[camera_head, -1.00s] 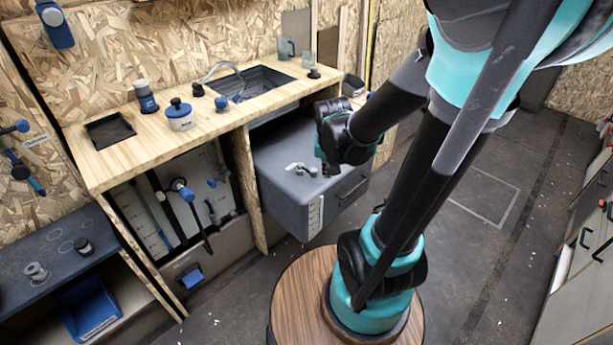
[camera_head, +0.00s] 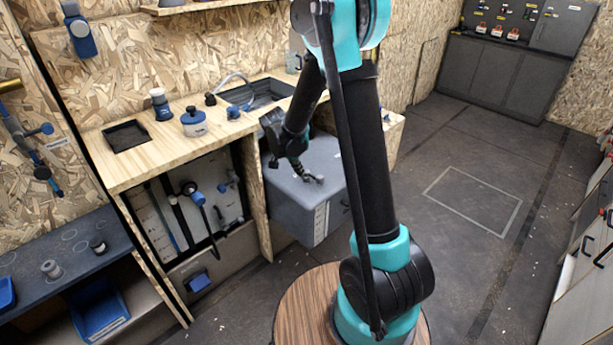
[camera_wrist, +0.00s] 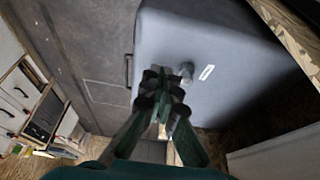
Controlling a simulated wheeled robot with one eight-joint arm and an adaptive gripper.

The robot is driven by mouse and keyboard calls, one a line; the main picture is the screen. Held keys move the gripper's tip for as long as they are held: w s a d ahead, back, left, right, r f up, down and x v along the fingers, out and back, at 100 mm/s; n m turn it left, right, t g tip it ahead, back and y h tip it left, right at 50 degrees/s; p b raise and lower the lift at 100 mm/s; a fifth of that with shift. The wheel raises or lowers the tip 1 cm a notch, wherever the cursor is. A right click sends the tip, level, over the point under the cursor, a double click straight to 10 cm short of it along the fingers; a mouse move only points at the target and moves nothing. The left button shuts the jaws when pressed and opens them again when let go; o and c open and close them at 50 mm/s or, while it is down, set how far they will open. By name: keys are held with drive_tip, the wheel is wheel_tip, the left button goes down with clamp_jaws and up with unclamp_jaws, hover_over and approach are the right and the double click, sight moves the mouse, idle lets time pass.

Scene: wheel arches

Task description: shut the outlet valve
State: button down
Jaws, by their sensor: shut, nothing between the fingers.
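A grey box-shaped tank (camera_head: 285,205) stands partly under the wooden counter, with a small dark grey fitting (camera_head: 315,179) like a valve on its top. I cannot tell for sure that this fitting is the outlet valve. In the wrist view the fitting (camera_wrist: 187,69) stands beside a white label on the tank top (camera_wrist: 225,35). My gripper (camera_head: 297,167) points down at the tank top, close to the fitting. Its fingers (camera_wrist: 161,76) are shut and empty, and they partly cover the fitting's near side. Whether they touch it I cannot tell.
A blue-handled lever (camera_head: 197,197) and pipes sit in the open bay left of the tank. The counter (camera_head: 155,150) above carries a sink (camera_head: 265,95) and a blue-lidded jar (camera_head: 194,122). The floor at right (camera_head: 430,260) is clear.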

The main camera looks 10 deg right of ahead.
drive_tip(key=x, duration=0.9)
drive_tip(key=shift+f, duration=0.15)
drive_tip(key=shift+w+d, duration=0.35)
drive_tip(key=shift+d, duration=0.2)
drive_tip(key=shift+w+d, duration=0.35)
drive_tip(key=shift+d, duration=0.15)
drive_tip(key=shift+w+d, duration=0.5)
drive_tip(key=shift+d, duration=0.05)
drive_tip(key=shift+d, duration=0.1)
